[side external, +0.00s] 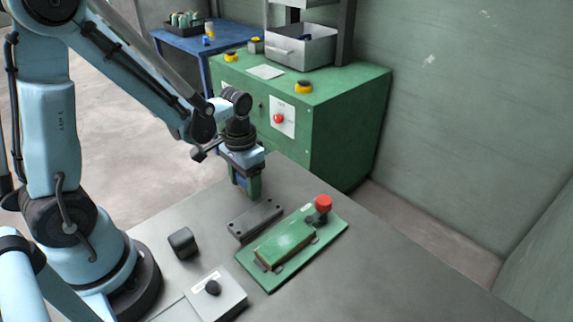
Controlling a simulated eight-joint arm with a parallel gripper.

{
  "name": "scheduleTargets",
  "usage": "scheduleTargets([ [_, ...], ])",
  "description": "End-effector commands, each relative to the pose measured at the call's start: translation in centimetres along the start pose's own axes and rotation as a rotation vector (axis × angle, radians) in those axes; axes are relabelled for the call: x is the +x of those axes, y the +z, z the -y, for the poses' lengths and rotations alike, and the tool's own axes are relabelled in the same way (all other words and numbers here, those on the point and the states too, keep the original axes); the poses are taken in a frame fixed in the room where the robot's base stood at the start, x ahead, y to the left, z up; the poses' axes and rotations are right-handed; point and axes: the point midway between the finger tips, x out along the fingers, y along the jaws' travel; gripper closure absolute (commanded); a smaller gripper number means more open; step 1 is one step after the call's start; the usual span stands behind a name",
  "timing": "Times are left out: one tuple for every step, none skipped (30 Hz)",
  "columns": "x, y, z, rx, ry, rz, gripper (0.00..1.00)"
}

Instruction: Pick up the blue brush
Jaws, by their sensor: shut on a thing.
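My gripper (246,190) points down above the back left of the grey table, behind the dark flat bar. It is shut on a small dark blue piece (240,181), which looks like the blue brush. The fingers hide much of it, and no bristles can be made out. I cannot tell whether its lower end touches the table.
A dark slotted bar (256,219), a green plate (327,243) with a red knob (323,204), a black block (182,242) and a white box (217,293) stand close by. A green cabinet (335,130) stands behind. The table's right side is clear.

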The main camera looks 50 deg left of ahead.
Motion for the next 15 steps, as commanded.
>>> scheduleTargets([
  [0.0,0.0,0.0,0.000,0.000,0.000,0.68],
  [0.0,0.0,0.0,0.000,0.000,0.000,0.73],
  [0.0,0.0,0.0,0.000,0.000,0.000,0.73],
  [0.0,0.0,0.0,0.000,0.000,0.000,0.73],
  [0.0,0.0,0.0,0.000,0.000,0.000,0.73],
  [0.0,0.0,0.0,0.000,0.000,0.000,0.73],
  [0.0,0.0,0.0,0.000,0.000,0.000,0.73],
  [-0.1,0.0,0.0,0.000,0.000,0.000,0.73],
  [-0.1,0.0,0.0,0.000,0.000,0.000,0.73],
  [-0.2,0.0,0.0,0.000,0.000,0.000,0.73],
  [-0.3,0.0,0.0,0.000,0.000,0.000,0.73],
  [-0.4,0.0,0.0,0.000,0.000,0.000,0.73],
  [-0.6,0.0,0.0,0.000,0.000,0.000,0.73],
  [-0.7,0.0,0.0,0.000,0.001,0.000,0.73],
  [-1.1,0.0,0.0,0.000,0.001,0.001,0.73],
])
